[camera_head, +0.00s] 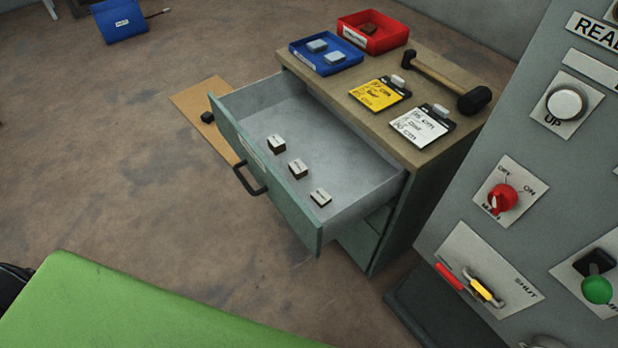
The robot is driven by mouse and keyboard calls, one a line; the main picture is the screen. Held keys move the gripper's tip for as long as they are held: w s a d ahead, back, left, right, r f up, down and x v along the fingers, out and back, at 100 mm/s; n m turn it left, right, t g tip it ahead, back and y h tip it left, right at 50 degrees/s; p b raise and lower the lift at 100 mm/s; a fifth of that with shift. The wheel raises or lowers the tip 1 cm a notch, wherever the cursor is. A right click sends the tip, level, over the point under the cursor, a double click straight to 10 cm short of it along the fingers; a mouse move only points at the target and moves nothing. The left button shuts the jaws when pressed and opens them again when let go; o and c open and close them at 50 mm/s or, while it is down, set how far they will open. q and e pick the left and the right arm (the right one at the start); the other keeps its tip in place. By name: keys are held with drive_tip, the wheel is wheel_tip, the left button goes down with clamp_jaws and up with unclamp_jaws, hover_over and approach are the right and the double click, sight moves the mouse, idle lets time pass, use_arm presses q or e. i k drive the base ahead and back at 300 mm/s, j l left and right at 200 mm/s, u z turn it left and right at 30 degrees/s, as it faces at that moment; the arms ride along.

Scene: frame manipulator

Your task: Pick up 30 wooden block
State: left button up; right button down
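Three small wooden blocks with pale labelled tops lie apart in the open drawer (345,150). The left block (276,144) is near the drawer front, the middle block (298,168) is beside it, and the right block (321,197) is nearest the right end. Their labels are too small to read, so I cannot tell which is 30. Neither of my grippers is in view.
On the cabinet top (335,92) are a blue tray (326,55) and red tray (373,32) with blocks, yellow (380,95) and white (422,126) note cards, and a mallet (450,80). A control panel (535,215) stands right. A green surface (130,310) fills the lower left.

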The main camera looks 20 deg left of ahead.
sight(297, 168)
drive_tip(key=j+z, duration=0.15)
drive_tip(key=z, duration=0.25)
drive_tip(key=i+j+z, duration=0.1)
drive_tip(key=z, duration=0.3)
drive_tip(key=j+z, duration=0.2)
drive_tip(key=z, duration=0.15)
drive_tip(key=j+z, duration=0.15)
drive_tip(key=z, duration=0.25)
drive_tip(key=k+j+z, duration=0.15)
drive_tip(key=j, duration=0.3)
drive_tip(key=j+z, duration=0.15)
drive_tip(key=j, duration=0.3)
drive_tip(key=k+j+z, duration=0.15)
drive_tip(key=j, duration=0.25)
drive_tip(key=k+j+z, duration=0.15)
drive_tip(key=j, duration=0.25)
drive_tip(key=k+j+z, duration=0.15)
drive_tip(key=j, duration=0.25)
drive_tip(key=k+j+z, duration=0.15)
drive_tip(key=k+j, duration=0.1)
drive_tip(key=j, duration=0.1)
